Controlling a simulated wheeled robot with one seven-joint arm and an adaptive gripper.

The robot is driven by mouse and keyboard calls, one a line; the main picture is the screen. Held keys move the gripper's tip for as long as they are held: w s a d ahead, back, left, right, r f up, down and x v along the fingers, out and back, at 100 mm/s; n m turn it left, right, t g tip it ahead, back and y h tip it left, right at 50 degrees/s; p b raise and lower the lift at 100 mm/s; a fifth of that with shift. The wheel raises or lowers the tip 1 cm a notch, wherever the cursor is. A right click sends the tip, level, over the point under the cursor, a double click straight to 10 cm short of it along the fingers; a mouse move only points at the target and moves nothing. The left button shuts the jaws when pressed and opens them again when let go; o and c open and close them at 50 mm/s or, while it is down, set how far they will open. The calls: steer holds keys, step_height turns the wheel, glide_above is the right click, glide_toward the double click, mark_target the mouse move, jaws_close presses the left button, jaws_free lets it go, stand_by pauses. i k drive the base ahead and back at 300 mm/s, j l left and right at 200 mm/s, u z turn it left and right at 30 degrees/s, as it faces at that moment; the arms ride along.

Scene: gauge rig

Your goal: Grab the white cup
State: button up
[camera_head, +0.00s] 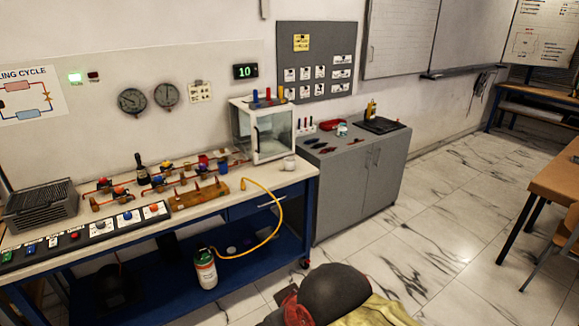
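A small white cup (290,162) stands on the blue-framed workbench (300,177), close to its right end. It is just in front of and to the right of the white glass-fronted box (263,132). It looks upright, but it is too small to make out a handle. My gripper is not in view, so its distance from the cup and what it holds cannot be seen.
Pipe fittings with valves (160,178) fill the bench left of the cup. A yellow hose (278,212) hangs in front, leading to a gas bottle (205,268). A grey cabinet (345,190) stands to the right. A dark rounded object (337,288) blocks the bottom centre. Marble floor (440,225) is free at right.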

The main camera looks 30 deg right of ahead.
mark_target(290, 164)
steer(key=z, duration=0.35)
steer(key=i+l+z, duration=0.2)
steer(key=z, duration=0.15)
steer(key=i+z, duration=0.75)
steer(key=i+j+z, duration=0.1)
steer(key=i, duration=0.5)
steer(key=i+j+z, duration=0.1)
steer(key=i, duration=0.5)
